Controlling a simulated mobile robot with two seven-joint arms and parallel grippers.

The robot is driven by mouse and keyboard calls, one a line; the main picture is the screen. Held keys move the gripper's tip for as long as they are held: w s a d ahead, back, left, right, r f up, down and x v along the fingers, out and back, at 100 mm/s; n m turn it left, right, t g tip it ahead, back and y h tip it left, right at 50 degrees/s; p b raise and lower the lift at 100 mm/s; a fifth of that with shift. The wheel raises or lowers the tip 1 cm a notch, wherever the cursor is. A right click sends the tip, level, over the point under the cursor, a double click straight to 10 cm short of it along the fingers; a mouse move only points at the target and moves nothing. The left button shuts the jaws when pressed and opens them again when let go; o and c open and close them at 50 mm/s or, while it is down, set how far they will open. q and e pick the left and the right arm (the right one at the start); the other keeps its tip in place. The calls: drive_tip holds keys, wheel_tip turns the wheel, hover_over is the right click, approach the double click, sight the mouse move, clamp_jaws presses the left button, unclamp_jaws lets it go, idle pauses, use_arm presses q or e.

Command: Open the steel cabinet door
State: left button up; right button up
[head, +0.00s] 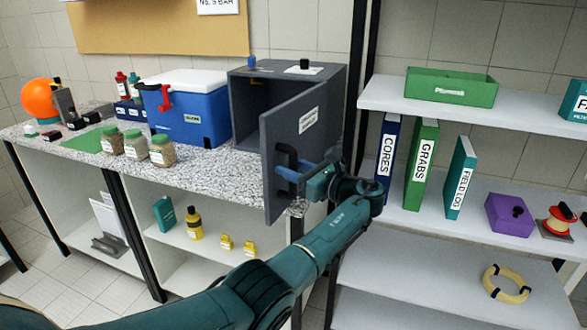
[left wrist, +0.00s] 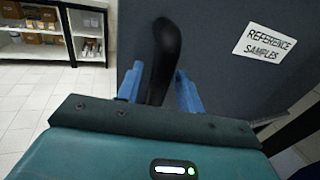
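The grey steel cabinet (head: 240,97) stands at the right end of the granite counter. Its door (head: 305,130) is swung well open, and part of the dark inside shows. The door has a black bar handle (head: 281,150) near its free edge. My left gripper (head: 285,173) is at this handle, its blue fingers on either side of it. The door face with a "REFERENCE SAMPLES" label (left wrist: 271,41) fills the view behind. My right gripper is not in view.
A blue cooler (head: 190,112) stands left of the cabinet, with several jars (head: 135,145) in front. To the right, a white shelf unit (head: 465,118) with binders (head: 421,165) stands close to my left wrist. Floor shows left of the door in the left wrist view.

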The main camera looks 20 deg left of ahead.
use_arm(q)
drive_tip(key=b+v, duration=0.2)
drive_tip(key=v, duration=1.1)
drive_tip(key=shift+d+r+b, duration=0.1)
drive_tip(key=shift+b, duration=0.2)
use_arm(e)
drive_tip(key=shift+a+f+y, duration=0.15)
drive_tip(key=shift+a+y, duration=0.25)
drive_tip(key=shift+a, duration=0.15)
